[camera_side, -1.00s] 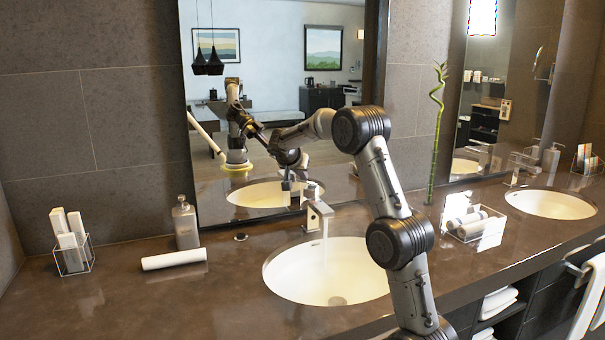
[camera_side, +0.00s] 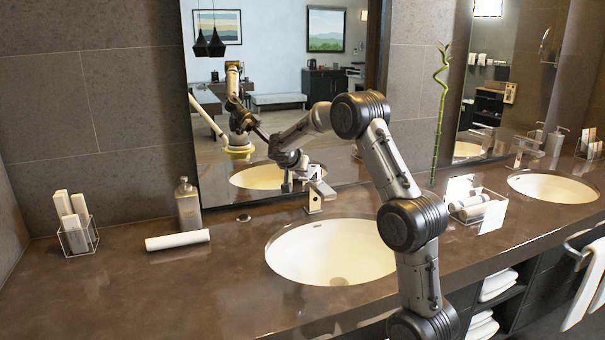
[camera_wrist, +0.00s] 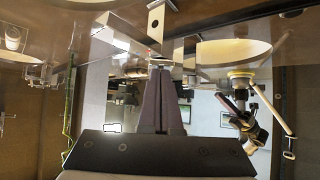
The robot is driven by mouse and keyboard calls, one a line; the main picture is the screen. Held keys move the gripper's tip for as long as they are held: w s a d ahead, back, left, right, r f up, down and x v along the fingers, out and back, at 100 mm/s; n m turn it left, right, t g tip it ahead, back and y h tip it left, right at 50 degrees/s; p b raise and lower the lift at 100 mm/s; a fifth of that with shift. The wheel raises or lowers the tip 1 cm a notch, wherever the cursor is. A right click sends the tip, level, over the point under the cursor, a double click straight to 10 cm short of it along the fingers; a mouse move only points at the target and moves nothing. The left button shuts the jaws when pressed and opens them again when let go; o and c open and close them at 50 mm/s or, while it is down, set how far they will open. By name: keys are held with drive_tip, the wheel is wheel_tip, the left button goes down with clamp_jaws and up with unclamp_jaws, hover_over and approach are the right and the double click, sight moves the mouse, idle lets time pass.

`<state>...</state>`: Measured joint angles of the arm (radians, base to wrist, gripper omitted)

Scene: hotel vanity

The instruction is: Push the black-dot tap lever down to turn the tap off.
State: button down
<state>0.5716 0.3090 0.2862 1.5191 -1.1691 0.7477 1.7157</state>
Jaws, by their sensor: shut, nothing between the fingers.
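The near tap (camera_side: 315,198) stands at the back rim of the near sink (camera_side: 330,255). No water stream shows below its spout. Its flat lever (camera_side: 322,188) is on top; the lever's exact tilt is hard to tell. In the wrist view, a plate with a black dot (camera_wrist: 155,23) is at the top centre, beyond my fingertips. My gripper (camera_wrist: 162,72) is shut and empty, its two dark fingers together. In the side view my gripper (camera_side: 287,186) is just left of the tap, close to the mirror. I cannot tell whether it touches the lever.
A mirror (camera_side: 240,100) is close behind the tap and reflects my arm. A soap bottle (camera_side: 188,208), a rolled white towel (camera_side: 177,240) and a clear holder (camera_side: 78,238) stand to the left. A clear tray (camera_side: 480,207) and a bamboo stalk (camera_side: 438,120) are to the right.

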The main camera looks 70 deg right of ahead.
drive_tip(key=w+v, duration=0.1)
drive_tip(key=v, duration=1)
drive_tip(key=shift+s+a, duration=0.5)
drive_tip(key=shift+s, duration=0.05)
drive_tip(key=shift+f, duration=0.15)
drive_tip(key=s+a+r+n+t+y, duration=0.1)
drive_tip(key=s+a+r+t, duration=0.1)
drive_tip(key=s+a+r, duration=0.3)
drive_tip(key=a+r+n+t+y, duration=0.1)
drive_tip(key=a+r+t, duration=0.1)
drive_tip(key=a, duration=0.5)
drive_tip(key=s+a+f+n+y, duration=0.4)
drive_tip(key=s+a+n, duration=0.3)
drive_tip(key=a, duration=0.3)
drive_tip(key=s+a+f+n+y, duration=0.4)
drive_tip(key=s+a+f+n, duration=0.3)
drive_tip(key=s+a, duration=0.3)
drive_tip(key=shift+f+n+t+y, duration=0.3)
drive_tip(key=shift+n, duration=0.2)
